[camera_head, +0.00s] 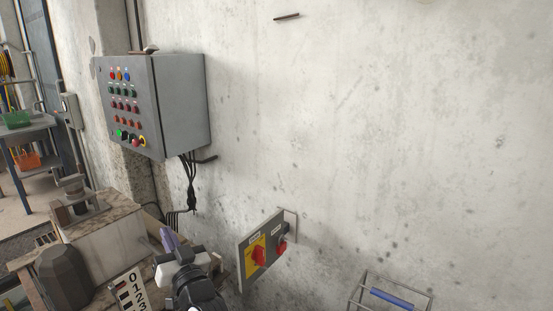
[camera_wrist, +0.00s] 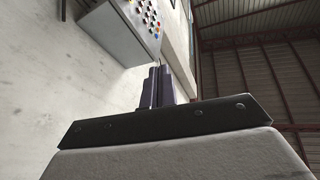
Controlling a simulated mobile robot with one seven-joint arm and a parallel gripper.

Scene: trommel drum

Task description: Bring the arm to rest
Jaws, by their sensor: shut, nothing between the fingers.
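My gripper (camera_wrist: 158,84) shows in the wrist view with its two dark purple fingers together and nothing between them. In the head view my gripper (camera_head: 168,238) is at the bottom, left of centre, with its white and black wrist behind it. It is left of a small grey switch panel (camera_head: 262,249) with red rotary switches, one on a yellow plate. The fingers appear clear of the panel, though the exact gap cannot be told. Most of the arm is out of view.
A grey control box (camera_head: 180,103) with several coloured buttons hangs on the concrete wall (camera_head: 380,130). A wire rack with a blue handle (camera_head: 399,298) is at the lower right. A bench block (camera_head: 105,232) stands left of my gripper, with a dark grey object (camera_head: 64,278) in front.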

